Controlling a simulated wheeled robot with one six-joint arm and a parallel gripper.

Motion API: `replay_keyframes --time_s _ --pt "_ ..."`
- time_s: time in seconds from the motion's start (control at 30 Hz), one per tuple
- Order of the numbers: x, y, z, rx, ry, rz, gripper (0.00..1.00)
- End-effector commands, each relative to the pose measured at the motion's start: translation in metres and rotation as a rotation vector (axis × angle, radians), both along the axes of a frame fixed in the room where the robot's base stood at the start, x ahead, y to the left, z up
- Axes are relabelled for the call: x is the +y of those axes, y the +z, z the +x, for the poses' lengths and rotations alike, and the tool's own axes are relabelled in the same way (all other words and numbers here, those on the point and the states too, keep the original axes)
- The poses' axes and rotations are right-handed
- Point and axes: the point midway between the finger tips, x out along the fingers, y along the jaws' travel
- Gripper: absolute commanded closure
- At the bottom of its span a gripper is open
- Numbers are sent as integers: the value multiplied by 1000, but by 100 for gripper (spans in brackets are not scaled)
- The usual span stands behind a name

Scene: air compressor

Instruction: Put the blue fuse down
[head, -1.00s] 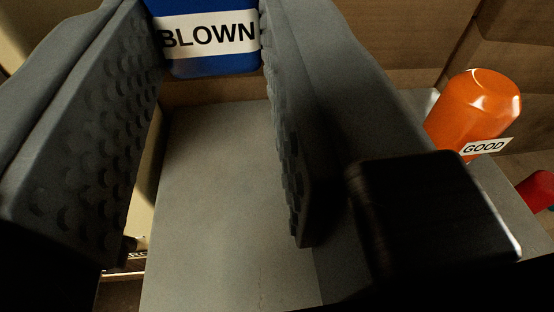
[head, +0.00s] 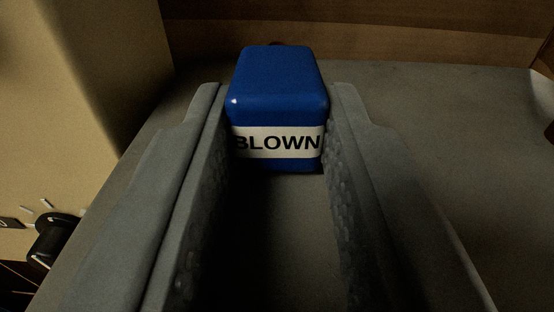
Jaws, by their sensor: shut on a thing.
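The blue fuse (head: 280,85) is a rounded blue block with a white band reading "BLOWN". It is in the upper middle of the head view. My gripper (head: 279,130) is shut on it, with one textured finger pressed against each side near the fingertips. The fuse is upright, over or on a grey surface (head: 440,150). I cannot tell whether its underside touches that surface, as the fingers and shadow hide it.
The grey surface is bare to the right of my gripper. A beige panel (head: 60,110) rises at the left, with a black knob (head: 54,238) low on it. A brown wooden wall (head: 380,35) closes the back.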

Motion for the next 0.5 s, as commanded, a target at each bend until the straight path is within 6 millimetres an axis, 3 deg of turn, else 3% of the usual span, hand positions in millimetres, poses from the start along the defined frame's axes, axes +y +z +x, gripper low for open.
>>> replay_keyframes --time_s 0.17,0.2,0.27,0.5 --pt "0 -3 0 0 0 0 100" --pt "0 -2 0 0 0 0 68" --pt "0 -2 0 0 0 0 56" --pt "0 -2 0 0 0 0 54"
